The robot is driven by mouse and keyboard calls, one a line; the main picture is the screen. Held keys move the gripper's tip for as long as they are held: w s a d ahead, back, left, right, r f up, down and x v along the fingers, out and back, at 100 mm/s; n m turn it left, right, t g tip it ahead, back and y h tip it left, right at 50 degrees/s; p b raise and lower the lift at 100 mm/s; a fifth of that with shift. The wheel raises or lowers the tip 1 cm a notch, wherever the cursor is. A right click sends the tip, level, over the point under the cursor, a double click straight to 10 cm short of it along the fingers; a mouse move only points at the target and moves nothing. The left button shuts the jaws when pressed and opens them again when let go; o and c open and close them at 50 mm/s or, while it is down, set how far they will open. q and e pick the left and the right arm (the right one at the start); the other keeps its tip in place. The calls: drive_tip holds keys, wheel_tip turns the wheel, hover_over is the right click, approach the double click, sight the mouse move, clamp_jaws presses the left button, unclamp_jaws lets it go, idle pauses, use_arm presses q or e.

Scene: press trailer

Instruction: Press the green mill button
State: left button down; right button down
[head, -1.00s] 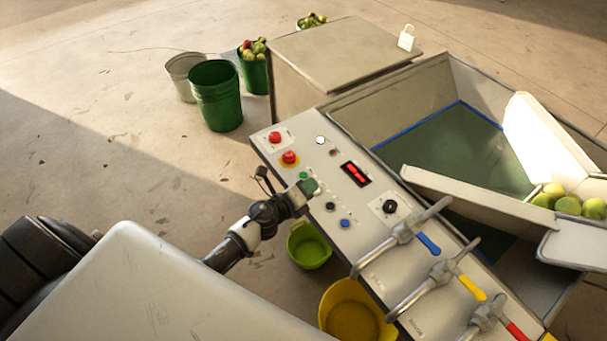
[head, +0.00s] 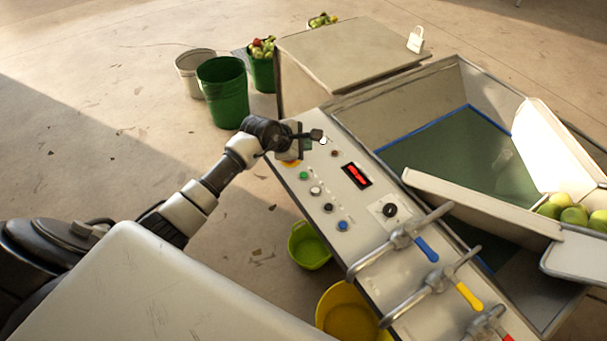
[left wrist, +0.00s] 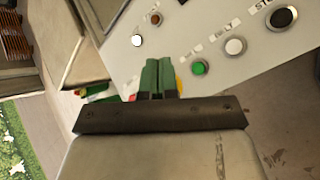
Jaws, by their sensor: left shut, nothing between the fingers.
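The green button (head: 303,175) sits on the pale control panel (head: 362,262), with a white button (head: 315,190) beside it. The green button (left wrist: 199,68) also shows in the left wrist view, right of the fingers, with a small label near it. My left gripper (head: 306,148) is over the panel's far end, beyond the green button and apart from it. Its green fingers (left wrist: 157,75) are shut together and empty. My right gripper is out of view.
A black button (head: 328,207), a blue button (head: 342,225) and a red display (head: 356,175) share the panel. Levers with blue (head: 428,248), yellow (head: 469,296) and red handles rise at its near end. Green (head: 222,95) and yellow (head: 347,318) buckets stand on the floor.

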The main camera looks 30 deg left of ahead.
sight(304, 177)
use_arm(q)
wheel_tip(304, 177, down, 9)
drive_tip(key=b, duration=0.6)
drive_tip(key=shift+b, duration=0.35)
drive_tip(key=shift+r, duration=0.1)
idle(0.8)
idle(0.9)
drive_tip(key=shift+f+b, duration=0.4)
drive_tip(key=shift+f+b, duration=0.4)
idle(0.5)
drive_tip(key=shift+r, duration=0.15)
drive_tip(key=shift+r+p, duration=0.6)
drive_tip(key=shift+r, duration=0.05)
